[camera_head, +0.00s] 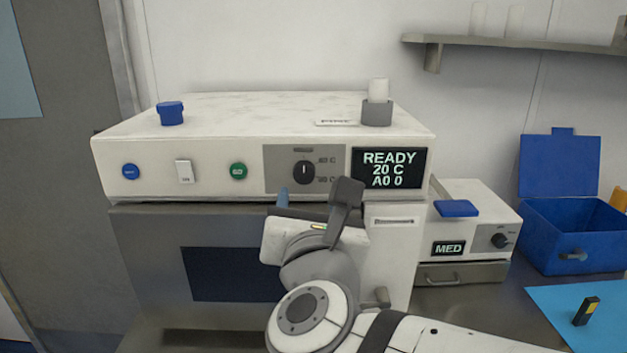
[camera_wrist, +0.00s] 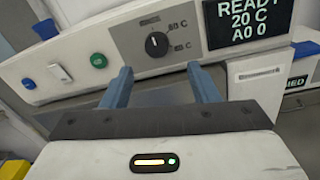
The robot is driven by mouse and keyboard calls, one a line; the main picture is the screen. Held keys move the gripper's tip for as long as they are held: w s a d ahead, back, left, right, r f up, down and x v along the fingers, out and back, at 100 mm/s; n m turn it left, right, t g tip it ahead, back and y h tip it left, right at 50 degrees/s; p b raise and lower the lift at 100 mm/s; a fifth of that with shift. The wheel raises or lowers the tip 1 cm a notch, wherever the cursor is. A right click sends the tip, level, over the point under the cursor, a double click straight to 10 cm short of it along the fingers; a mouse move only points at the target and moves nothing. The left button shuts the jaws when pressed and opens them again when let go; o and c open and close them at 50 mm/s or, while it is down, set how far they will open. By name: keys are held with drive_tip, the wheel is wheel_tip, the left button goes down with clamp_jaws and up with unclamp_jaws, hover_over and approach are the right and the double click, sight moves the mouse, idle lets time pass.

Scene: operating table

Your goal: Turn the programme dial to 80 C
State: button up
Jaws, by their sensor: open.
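The programme dial (camera_head: 304,172) is a round black knob with a light mark, on a grey panel at the front of the white machine (camera_head: 220,110). Labels beside it look like 80 C above and a lower value, partly unclear. The dial also shows in the wrist view (camera_wrist: 157,44), its mark near upright. The display (camera_head: 391,168) reads READY, 20 C, A0 0. My gripper (camera_wrist: 165,84) is open, its two blue fingers below the dial, apart from it and with nothing between them. In the head view my arm hides part of the machine's lower front.
Left of the dial are a green button (camera_head: 238,171), a white switch (camera_head: 185,172) and a blue button (camera_head: 130,171). A smaller device with a MED display (camera_head: 448,248) and an open blue box (camera_head: 570,235) stand at the right. A blue cap (camera_head: 171,113) sits on top.

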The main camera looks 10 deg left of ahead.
sight(305, 175)
drive_tip(key=x, duration=0.7)
drive_tip(key=shift+w+a, duration=0.3)
drive_tip(key=shift+c, duration=0.5)
